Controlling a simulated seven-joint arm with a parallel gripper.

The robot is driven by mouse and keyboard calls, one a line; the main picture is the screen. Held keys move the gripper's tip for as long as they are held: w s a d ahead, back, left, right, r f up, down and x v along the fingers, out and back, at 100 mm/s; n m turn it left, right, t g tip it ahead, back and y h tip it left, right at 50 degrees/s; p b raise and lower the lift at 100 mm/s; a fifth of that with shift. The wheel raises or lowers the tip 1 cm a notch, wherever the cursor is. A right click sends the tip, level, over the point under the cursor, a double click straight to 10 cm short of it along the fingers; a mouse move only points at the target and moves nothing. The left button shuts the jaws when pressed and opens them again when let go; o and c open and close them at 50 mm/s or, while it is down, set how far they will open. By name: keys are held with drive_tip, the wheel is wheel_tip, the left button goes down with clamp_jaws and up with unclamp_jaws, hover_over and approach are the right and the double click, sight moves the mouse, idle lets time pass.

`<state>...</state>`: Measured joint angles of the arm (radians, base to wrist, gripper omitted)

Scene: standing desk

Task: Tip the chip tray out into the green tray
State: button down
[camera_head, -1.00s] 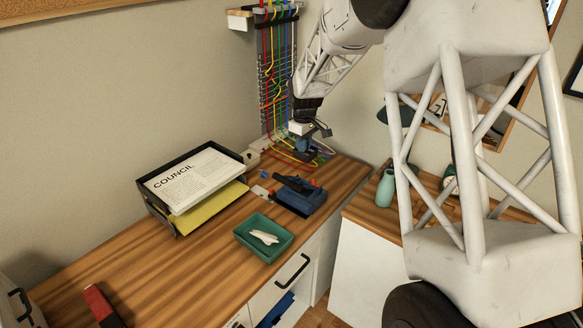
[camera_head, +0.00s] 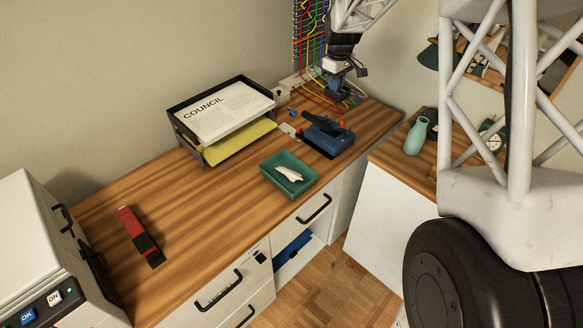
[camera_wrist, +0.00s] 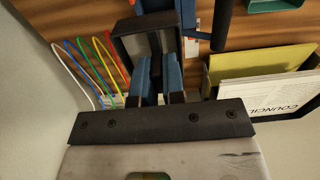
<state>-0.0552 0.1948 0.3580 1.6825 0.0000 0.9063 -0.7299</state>
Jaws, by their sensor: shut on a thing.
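My gripper (camera_head: 338,88) is above the far end of the desk, behind the punch. In the wrist view its blue fingers (camera_wrist: 158,75) are shut on a dark open-topped box, which looks like the chip tray (camera_wrist: 120,47). Its inside is dark and I cannot tell what it holds. The green tray (camera_head: 266,177) sits near the desk's front edge with a white crumpled piece (camera_head: 291,180) in it. The green tray's edge also shows at the top of the wrist view (camera_wrist: 275,6). My gripper is apart from it.
The blue-and-black punch (camera_head: 327,136) stands between my gripper and the green tray. A black paper rack (camera_head: 204,153) is left of them. Colored cables (camera_head: 312,42) hang on the wall behind. A red-and-black stapler (camera_head: 139,233) lies on the left.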

drive_tip(key=shift+s+a+m, duration=0.45)
drive_tip(key=shift+a+m, duration=0.05)
drive_tip(key=shift+a, duration=0.1)
drive_tip(key=s+a+f+m, duration=0.3)
drive_tip(key=s+a+m, duration=1.1)
drive_tip(key=s+m, duration=0.3)
drive_tip(key=shift+a, duration=0.15)
drive_tip(key=shift+f+y, duration=0.15)
drive_tip(key=shift+y, duration=0.15)
drive_tip(key=d+f+t+y, duration=0.3)
drive_tip(key=f+t+y, duration=0.2)
drive_tip(key=y, duration=1.5)
drive_tip(key=shift+s+d+f+t, duration=0.2)
drive_tip(key=shift+s+f+t, duration=0.15)
drive_tip(key=shift+s+t, duration=0.15)
idle(1.3)
